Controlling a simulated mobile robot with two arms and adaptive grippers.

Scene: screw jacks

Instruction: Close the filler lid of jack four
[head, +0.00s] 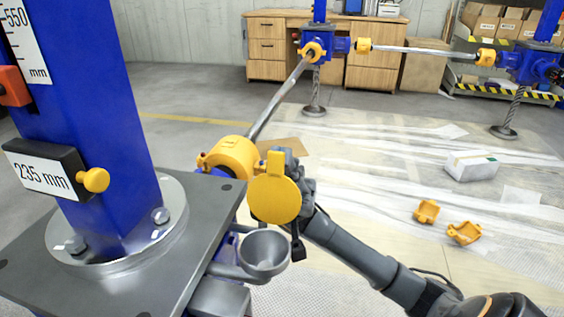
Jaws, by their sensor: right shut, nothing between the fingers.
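The near jack is a blue column (95,120) on a grey base plate. Its yellow round filler lid (275,197) stands open, roughly upright, with a tab at its top. The grey filler cup (265,254) sits below the lid, beside the plate, and its mouth is uncovered. My right gripper (295,170) is shut and empty, just behind the lid and partly hidden by it. I cannot tell whether it touches the lid. No number marking this as jack four shows. My left gripper is not in view.
A yellow coupling (232,158) and a metal shaft (280,97) run from this jack to a farther blue jack (316,48). Two yellow half-shells (464,232) and a white box (472,165) lie on the sheeted floor at right, with open floor around them.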

